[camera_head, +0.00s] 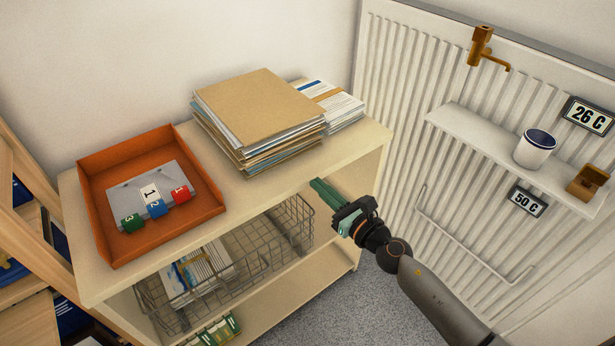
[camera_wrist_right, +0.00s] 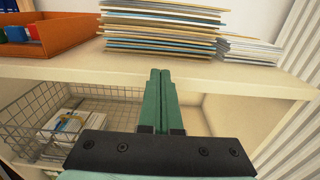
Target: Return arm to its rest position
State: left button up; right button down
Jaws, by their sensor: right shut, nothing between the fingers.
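My right arm (camera_head: 435,300) comes in from the lower right in the head view. Its gripper (camera_head: 318,186) has green fingers that are shut and empty. The fingertips are near the front edge of the shelf unit's top, below the paper stack; whether they touch the edge I cannot tell. In the right wrist view the closed fingers (camera_wrist_right: 158,76) point at the shelf front, with the paper stack (camera_wrist_right: 165,28) beyond them. My left gripper is not in view.
The shelf unit (camera_head: 255,195) holds an orange tray (camera_head: 97,215) with numbered coloured blocks, folders (camera_head: 260,105) and a wire basket (camera_head: 300,235). A radiator (camera_head: 400,70) with a small ledge (camera_head: 480,140) and white cup (camera_head: 535,150) stands right. Grey floor (camera_head: 330,315) shows below.

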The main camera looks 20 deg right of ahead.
jog(key=shift+v, duration=2.05)
